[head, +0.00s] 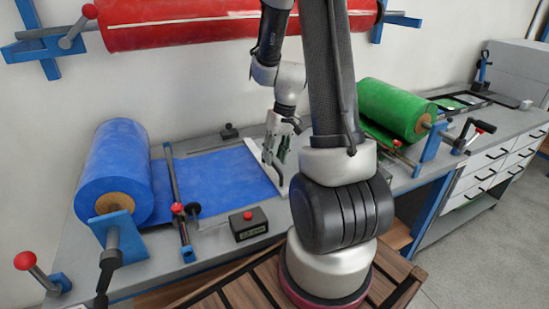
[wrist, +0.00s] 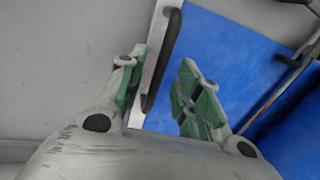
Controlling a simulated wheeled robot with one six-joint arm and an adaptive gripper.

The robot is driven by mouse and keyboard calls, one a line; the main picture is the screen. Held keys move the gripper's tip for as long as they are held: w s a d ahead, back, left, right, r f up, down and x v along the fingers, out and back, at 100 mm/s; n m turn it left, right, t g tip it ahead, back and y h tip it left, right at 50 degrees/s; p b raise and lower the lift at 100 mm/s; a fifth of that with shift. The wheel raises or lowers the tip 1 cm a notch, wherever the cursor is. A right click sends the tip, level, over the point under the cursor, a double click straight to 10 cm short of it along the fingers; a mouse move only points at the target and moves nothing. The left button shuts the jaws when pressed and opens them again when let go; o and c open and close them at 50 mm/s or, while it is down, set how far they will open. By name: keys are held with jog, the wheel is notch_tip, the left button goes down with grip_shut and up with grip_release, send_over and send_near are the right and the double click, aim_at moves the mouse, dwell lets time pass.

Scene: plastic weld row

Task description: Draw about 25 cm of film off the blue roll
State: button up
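The blue roll (head: 112,170) sits on its stand at the left of the bench in the head view. Blue film (head: 222,172) lies flat from it to the right, passing under a cross bar (head: 176,195). The film's free end meets a pale bar (head: 255,150); this bar (wrist: 153,62) carries a black handle (wrist: 162,62) in the wrist view. My gripper (head: 270,160) is over the bench by the pale bar. In the wrist view my gripper (wrist: 158,82) is open, its green-padded fingers apart, with the handle showing between them. Whether it touches the handle is unclear.
A small dark box with a red button (head: 248,222) stands at the bench's front edge. A red roll (head: 200,22) hangs on the wall above. A green roll (head: 395,108) stands to the right, partly behind my arm. Bare grey bench (wrist: 80,65) lies left of the bar.

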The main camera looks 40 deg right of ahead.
jog(key=shift+a+f, duration=0.15)
jog(key=shift+f, duration=0.5)
jog(key=shift+c, duration=0.2)
grip_shut()
